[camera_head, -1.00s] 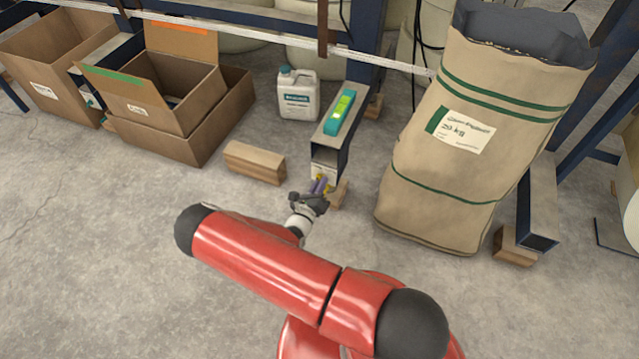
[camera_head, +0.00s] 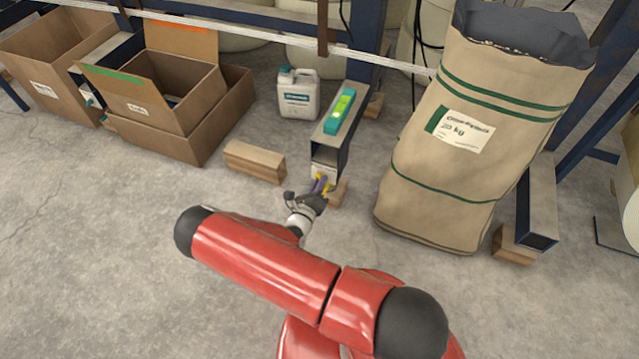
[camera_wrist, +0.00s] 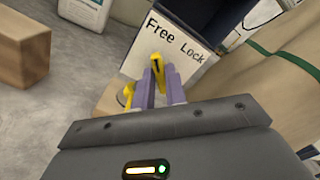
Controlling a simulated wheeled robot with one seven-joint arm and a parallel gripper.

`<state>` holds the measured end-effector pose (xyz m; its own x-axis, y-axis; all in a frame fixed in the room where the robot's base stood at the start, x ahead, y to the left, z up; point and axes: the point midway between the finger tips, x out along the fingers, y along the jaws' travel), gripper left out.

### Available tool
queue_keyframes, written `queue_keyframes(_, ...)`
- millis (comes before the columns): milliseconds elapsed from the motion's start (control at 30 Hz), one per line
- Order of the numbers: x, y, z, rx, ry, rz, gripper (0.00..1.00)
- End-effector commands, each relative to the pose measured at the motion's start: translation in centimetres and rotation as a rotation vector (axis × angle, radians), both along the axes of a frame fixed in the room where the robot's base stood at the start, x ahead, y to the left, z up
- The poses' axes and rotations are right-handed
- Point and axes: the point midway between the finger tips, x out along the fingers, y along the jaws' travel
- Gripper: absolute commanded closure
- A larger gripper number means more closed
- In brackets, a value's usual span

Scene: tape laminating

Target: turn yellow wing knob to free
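The yellow wing knob (camera_wrist: 157,63) stands on a pale plate (camera_wrist: 190,68) marked "Free" on the left and "Lock" on the right. The plate is on the near end of a dark steel beam (camera_head: 322,160). The knob's wing, with a black line on it, leans toward the "Free" side. My gripper (camera_wrist: 162,84) has its two purple fingers close together on either side of the wing and looks shut on it. The knob's lower part is hidden by the fingers. In the head view my gripper (camera_head: 320,186) is at the beam's end, rolled over.
A yellow part (camera_wrist: 128,94) is left of the fingers. A wooden block (camera_head: 254,161) and a white jug (camera_head: 298,93) are to the left. A large sack (camera_head: 450,140) stands close on the right. A green level (camera_head: 340,111) lies on the beam.

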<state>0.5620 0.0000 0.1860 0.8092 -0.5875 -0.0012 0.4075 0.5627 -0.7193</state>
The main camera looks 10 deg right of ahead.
Motion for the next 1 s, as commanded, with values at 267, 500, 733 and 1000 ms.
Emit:
queue_keyframes(267, 0.0, 0.0, 0.0, 0.001, -0.001, 0.0, 0.68)
queue_keyframes(500, -0.6, 0.5, 0.0, 0.002, -0.001, 0.001, 0.68)
queue_keyframes(733, -3.7, 2.8, 0.1, 0.001, 0.0, 0.002, 0.68)
queue_keyframes(1000, -6.2, 4.5, 0.0, 0.001, -0.001, 0.001, 0.68)
